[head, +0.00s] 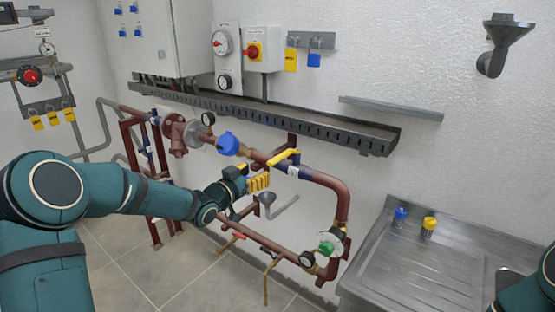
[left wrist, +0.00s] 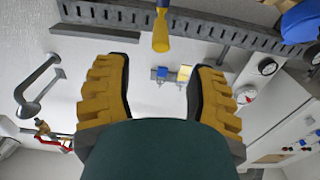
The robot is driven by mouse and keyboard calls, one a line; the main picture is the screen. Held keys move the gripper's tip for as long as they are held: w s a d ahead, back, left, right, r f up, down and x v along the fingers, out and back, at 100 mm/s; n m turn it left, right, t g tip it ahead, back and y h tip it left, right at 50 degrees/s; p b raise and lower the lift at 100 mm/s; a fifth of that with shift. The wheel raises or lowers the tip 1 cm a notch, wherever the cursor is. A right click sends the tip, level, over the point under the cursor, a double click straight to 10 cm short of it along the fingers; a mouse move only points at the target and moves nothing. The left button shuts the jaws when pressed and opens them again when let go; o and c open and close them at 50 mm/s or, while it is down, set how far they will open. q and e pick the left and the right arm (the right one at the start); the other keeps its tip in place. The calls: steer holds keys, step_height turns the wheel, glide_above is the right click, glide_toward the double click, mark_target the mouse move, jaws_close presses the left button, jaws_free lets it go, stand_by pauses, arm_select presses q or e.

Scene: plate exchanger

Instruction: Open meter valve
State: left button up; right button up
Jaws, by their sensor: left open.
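A yellow valve handle (head: 284,157) sits on top of the upper red-brown pipe; I see no label naming it the meter valve. In the left wrist view, the yellow handle (left wrist: 161,32) points down from the top edge, beyond and between the spread fingers. My left gripper (head: 260,182) is open and empty, with yellow ribbed fingers. In the head view it is just below and left of the handle, in front of the pipe. Contact with the handle does not show. My right gripper is outside the views; only part of my right arm shows at bottom right.
A blue round cap (head: 228,144) is on the same pipe, left of the handle. A dark cable tray (head: 330,126) runs above. A steel sink counter (head: 420,270) stands at right.

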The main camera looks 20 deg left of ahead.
mark_target(278, 156)
arm_select(q)
steer(key=x, duration=1.1)
steer(key=shift+w+d+f, duration=0.1)
steer(key=shift+w+f, duration=0.05)
steer(key=shift+w, duration=0.25)
steer(key=shift+o, duration=0.2)
steer(key=shift+s, duration=0.1)
jaws_close()
